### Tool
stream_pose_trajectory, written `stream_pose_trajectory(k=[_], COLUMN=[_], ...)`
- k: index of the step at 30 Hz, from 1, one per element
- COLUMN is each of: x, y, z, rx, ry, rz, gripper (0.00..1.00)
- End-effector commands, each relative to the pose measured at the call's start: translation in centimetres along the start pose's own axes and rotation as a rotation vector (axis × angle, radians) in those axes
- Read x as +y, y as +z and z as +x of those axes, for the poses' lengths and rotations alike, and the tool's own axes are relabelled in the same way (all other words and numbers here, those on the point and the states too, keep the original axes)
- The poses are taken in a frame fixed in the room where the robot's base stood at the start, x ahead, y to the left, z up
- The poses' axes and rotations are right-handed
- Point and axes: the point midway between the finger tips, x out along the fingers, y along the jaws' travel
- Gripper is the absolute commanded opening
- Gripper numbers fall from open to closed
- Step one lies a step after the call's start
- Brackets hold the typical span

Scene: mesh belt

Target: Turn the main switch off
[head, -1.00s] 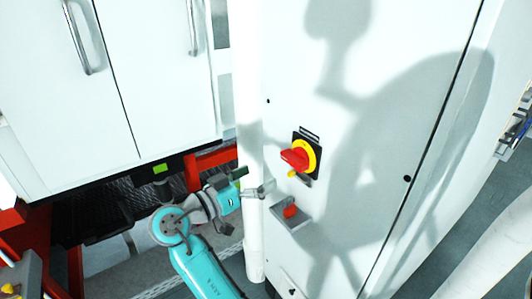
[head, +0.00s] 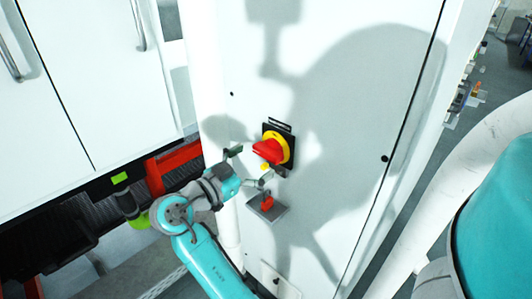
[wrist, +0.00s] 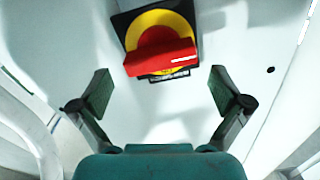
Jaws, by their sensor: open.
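The main switch (head: 269,151) is a red rotary handle on a yellow disc with a black square plate, mounted on the white cabinet door. In the wrist view the red handle (wrist: 160,52) is at the top centre, with its bar lying nearly level and a white mark at its right end. My gripper (head: 250,167) is just left of and below the switch in the head view. Its two fingers (wrist: 158,93) are spread wide with nothing between them, and the handle appears ahead of them, apart from both.
Below the switch a small grey bracket (head: 272,212) carries a red item (head: 267,203). A white post (head: 218,130) stands left of the door. White double doors (head: 85,80) and red frame parts (head: 173,163) are further left.

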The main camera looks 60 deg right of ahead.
Motion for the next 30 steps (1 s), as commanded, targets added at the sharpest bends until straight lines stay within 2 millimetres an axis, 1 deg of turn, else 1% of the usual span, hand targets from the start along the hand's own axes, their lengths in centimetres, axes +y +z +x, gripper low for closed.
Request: stream_pose_trajectory(k=[1, 3, 6, 9, 13, 20, 21, 23, 24, 26, 27, 30], x=[0.1, 0.1, 0.0, 0.0, 0.0, 0.0, 0.0, 0.0, 0.0, 0.0, 0.0, 0.0], y=[0.0, 0.0, 0.0, 0.0, 0.0, 0.0, 0.0, 0.0, 0.0, 0.0, 0.0, 0.0], z=[1.0, 2.0, 3.2, 4.0, 4.5, 4.5, 4.5, 4.5, 4.5, 4.5, 4.5, 4.5], rx=[0.001, 0.001, 0.001, 0.0, 0.001, 0.0, 0.0, 0.0, 0.0, 0.0, 0.0, 0.0], ry=[0.004, 0.003, 0.002, 0.001, 0.001, -0.001, -0.001, -0.001, -0.001, -0.001, -0.001, -0.001], rz=[0.0, 0.0, -0.001, -0.001, -0.001, -0.001, -0.001, -0.001, -0.001, -0.001, -0.001, -0.007], gripper=[1.0, 1.0, 1.0, 1.0, 1.0, 1.0, 0.97, 0.82, 0.72, 0.57, 0.55, 0.55])
